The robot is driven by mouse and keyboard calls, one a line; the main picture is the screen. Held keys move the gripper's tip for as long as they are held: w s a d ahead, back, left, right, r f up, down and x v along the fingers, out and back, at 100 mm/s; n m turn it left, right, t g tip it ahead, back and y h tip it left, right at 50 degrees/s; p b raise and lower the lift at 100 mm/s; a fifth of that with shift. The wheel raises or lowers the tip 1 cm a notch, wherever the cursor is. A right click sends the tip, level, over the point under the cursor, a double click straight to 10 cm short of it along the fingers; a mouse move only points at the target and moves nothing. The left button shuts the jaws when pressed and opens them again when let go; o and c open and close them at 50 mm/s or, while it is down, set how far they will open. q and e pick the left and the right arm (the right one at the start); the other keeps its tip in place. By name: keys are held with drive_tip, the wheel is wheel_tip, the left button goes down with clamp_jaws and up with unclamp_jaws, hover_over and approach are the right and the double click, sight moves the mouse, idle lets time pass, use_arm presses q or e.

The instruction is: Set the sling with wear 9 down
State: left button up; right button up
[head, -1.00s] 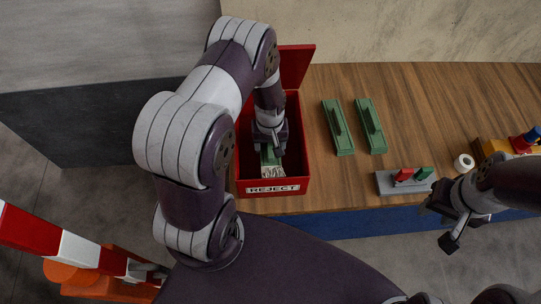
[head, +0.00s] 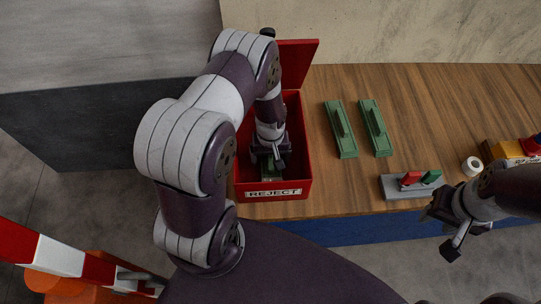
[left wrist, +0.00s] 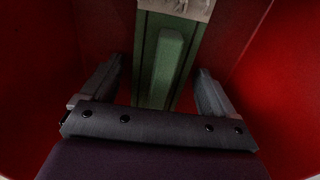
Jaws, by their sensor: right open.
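A green sling (head: 268,177) with a raised bar lies inside the red REJECT box (head: 305,165), partly hidden by my gripper. In the left wrist view the green sling (left wrist: 168,70) shows a pale marked patch at its top edge; I cannot read a wear number. My left gripper (head: 269,163) is down in the box, over the sling. In the left wrist view its two fingers (left wrist: 158,88) stand apart on either side of the bar, with gaps to it. My right gripper (head: 447,231) is open and empty, off the table's front edge.
Two more green slings (head: 341,129) (head: 376,128) lie side by side on the wooden table (head: 440,100), right of the box. A grey block with red and green parts (head: 411,185) and a white roll (head: 472,166) stand further right. The box's red lid (head: 298,62) stands open behind.

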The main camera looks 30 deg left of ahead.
sight(272, 157)
use_arm(q)
drive_tip(key=shift+w+r, duration=0.1)
drive_tip(key=shift+r, duration=0.15)
wheel_tip(272, 157, up, 13)
drive_tip(key=b, duration=0.1)
drive_tip(key=s+d+r+m+t, duration=0.1)
drive_tip(key=s+d+r+m, duration=0.3)
drive_tip(key=s+r+m, duration=0.2)
drive_tip(key=shift+s+d+r+m, duration=0.3)
drive_tip(key=shift+s+r, duration=0.3)
drive_tip(key=shift+s, duration=0.4)
